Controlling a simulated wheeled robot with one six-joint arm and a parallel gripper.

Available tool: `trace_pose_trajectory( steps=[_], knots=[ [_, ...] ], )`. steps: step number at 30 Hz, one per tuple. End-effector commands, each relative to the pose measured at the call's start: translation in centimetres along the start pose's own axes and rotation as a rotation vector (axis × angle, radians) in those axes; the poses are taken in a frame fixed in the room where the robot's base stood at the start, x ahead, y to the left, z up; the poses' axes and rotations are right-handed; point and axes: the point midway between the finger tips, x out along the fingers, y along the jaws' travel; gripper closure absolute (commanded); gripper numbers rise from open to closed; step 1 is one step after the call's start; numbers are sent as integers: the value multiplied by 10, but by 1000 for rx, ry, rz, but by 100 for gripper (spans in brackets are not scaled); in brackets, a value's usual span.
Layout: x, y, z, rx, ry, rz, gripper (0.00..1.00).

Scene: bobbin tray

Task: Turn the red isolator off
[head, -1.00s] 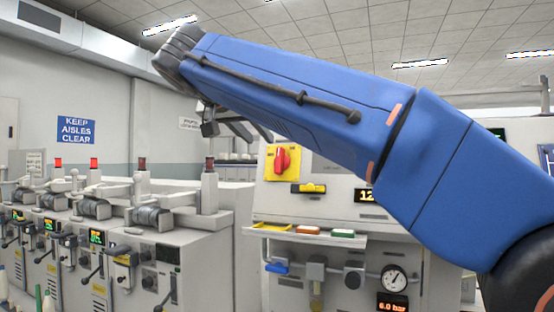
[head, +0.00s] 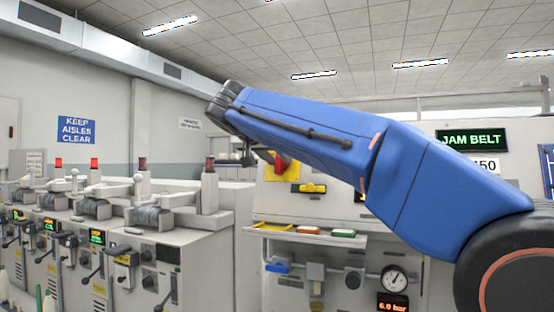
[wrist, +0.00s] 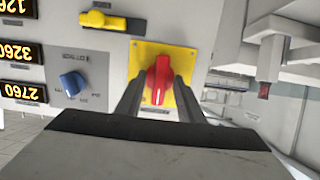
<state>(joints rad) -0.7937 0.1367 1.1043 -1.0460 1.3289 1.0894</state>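The red isolator knob (wrist: 158,82) sits on a yellow square plate (wrist: 187,59) on the grey panel. In the wrist view its handle ridge runs roughly up and down the picture. My gripper (wrist: 157,88) is open, with one dark finger on each side of the knob in the picture. I see no clear contact, and cannot tell how deep the fingertips reach. In the head view the red isolator (head: 289,163) is partly hidden behind my arm, and my gripper (head: 263,157) is just left of it.
A yellow switch (wrist: 110,20) and a blue rotary knob (wrist: 73,84) are near the isolator in the wrist view. A shelf with colored trays (head: 308,231) juts out below it, above a pressure gauge (head: 394,279). Winding machines (head: 150,260) stand on the left.

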Motion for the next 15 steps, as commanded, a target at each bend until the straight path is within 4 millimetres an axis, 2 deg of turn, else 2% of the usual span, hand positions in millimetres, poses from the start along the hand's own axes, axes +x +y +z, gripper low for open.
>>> trace_pose_trajectory(
  steps=[7,8,9,12,15],
  knots=[
    [1,0,0,0,0,0,66],
    [1,0,0,0,0,0,70],
    [1,0,0,0,0,0,80],
    [1,0,0,0,0,0,100],
    [1,0,0,0,0,0,100]
  ],
)
